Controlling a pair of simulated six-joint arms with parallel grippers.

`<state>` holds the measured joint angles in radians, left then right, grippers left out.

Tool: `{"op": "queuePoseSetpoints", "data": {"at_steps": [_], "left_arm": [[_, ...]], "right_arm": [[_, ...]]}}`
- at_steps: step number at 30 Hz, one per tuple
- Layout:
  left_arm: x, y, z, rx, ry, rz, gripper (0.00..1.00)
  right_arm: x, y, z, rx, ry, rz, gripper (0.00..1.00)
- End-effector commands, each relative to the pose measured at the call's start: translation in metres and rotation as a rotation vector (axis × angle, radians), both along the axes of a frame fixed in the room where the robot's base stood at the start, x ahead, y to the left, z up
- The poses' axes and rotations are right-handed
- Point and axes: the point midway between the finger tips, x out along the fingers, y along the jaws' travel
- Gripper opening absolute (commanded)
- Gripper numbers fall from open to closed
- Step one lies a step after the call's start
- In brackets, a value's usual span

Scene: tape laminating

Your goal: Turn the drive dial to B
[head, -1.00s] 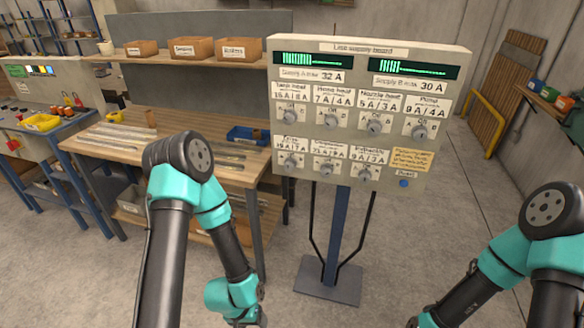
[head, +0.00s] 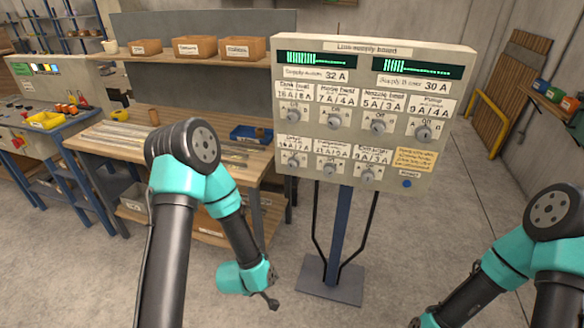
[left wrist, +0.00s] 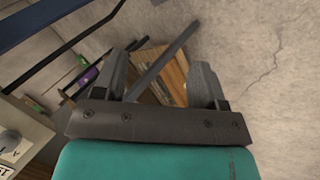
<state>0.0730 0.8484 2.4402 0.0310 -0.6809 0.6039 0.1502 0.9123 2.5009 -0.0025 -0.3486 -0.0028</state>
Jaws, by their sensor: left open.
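The line supply board (head: 462,100) stands on a blue post in the head view. The dial (head: 293,159) at the left of its lower row sits under a small label that seems to read Drive; its pointer position is too small to tell. My left gripper (head: 271,301) is low, left of the post and well below the board, touching nothing. In the left wrist view its fingers (left wrist: 163,80) are apart with nothing between them. My right arm shows at the lower right of the head view, with its gripper out of frame.
More dials with labels fill the board, with two green displays above and a blue button (head: 407,184) below. The post's base plate (head: 328,281) is on the floor. A wooden workbench (head: 110,146) stands to the left. The floor between post and right arm is clear.

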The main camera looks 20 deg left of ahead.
Motion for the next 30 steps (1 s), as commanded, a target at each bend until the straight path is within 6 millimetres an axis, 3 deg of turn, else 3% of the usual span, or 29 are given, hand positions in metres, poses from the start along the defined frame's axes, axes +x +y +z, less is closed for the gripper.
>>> {"op": "queuePoseSetpoints", "data": {"at_steps": [6, 15, 21, 24, 30], "left_arm": [[0.06, 0.0, 0.05, -0.207, -0.194, 0.348, 0.65], [0.121, -0.001, 0.135, -0.645, -0.452, 0.719, 0.65], [0.146, -0.001, 0.195, -0.997, -0.588, 0.865, 0.65], [0.151, -0.001, 0.216, -1.129, -0.627, 0.899, 0.65], [0.154, -0.001, 0.229, -1.222, -0.648, 0.919, 0.65]], "right_arm": [[0.0, 0.0, 0.0, 0.0, 0.0, 0.0, 0.0], [0.0, 0.0, 0.0, 0.0, 0.0, 0.0, 0.0], [0.0, 0.0, 0.0, 0.0, 0.0, 0.0, 0.0], [0.0, 0.0, 0.0, 0.0, 0.0, 0.0, 0.0], [0.0, 0.0, 0.0, 0.0, 0.0, 0.0, 0.0]]}}
